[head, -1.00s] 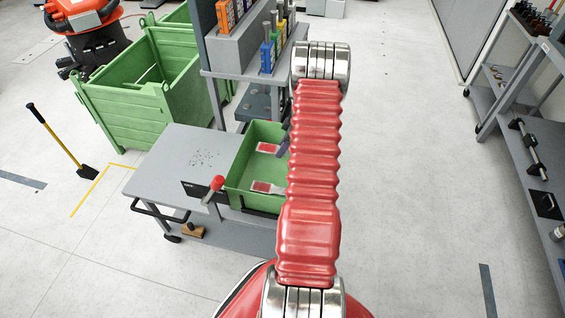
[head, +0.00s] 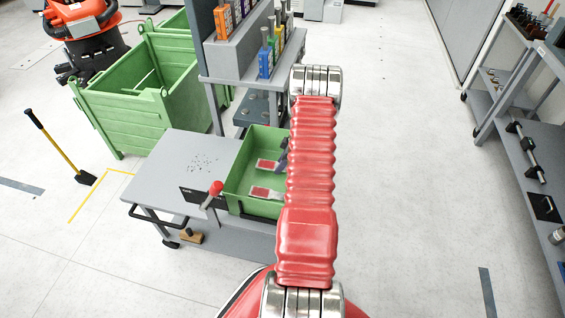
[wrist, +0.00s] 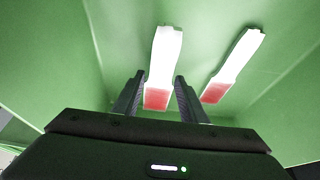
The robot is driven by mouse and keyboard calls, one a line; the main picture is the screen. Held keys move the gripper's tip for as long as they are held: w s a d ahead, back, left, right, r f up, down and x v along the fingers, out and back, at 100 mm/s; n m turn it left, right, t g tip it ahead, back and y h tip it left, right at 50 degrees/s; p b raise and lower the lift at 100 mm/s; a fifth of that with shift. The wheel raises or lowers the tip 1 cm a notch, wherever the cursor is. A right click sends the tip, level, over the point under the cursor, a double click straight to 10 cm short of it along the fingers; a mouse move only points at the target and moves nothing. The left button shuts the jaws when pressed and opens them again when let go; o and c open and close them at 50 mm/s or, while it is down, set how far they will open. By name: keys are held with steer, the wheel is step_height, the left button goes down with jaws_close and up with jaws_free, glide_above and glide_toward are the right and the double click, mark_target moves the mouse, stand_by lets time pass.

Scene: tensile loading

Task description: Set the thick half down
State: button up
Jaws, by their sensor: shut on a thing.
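My gripper (wrist: 160,98) is shut on a flat pale specimen half with a red end (wrist: 164,55), which I take as the thick half. In the head view this half (head: 267,164) shows inside the green tray (head: 237,187), beside the dark fingers (head: 283,158). A second pale half with a red end (wrist: 238,60) lies to its right in the wrist view, apart from it; in the head view it lies nearer the front of the tray (head: 262,191). I cannot tell whether the held half touches the tray floor. My arm hides the tray's right side.
The tray sits on a grey cart (head: 190,150) with a red-knobbed lever (head: 215,188) at its left. A grey rack with coloured tools (head: 245,55) stands behind it. Large green bins (head: 125,100) stand back left.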

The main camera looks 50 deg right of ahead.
steer(key=shift+f, duration=0.55)
steer(key=o, duration=1.2)
steer(key=shift+c, duration=0.2)
steer(key=shift+r, duration=0.15)
steer(key=shift+r, duration=0.55)
steer(key=v, duration=1.1)
steer(key=shift+s+r, duration=0.25)
steer(key=shift+r, duration=0.1)
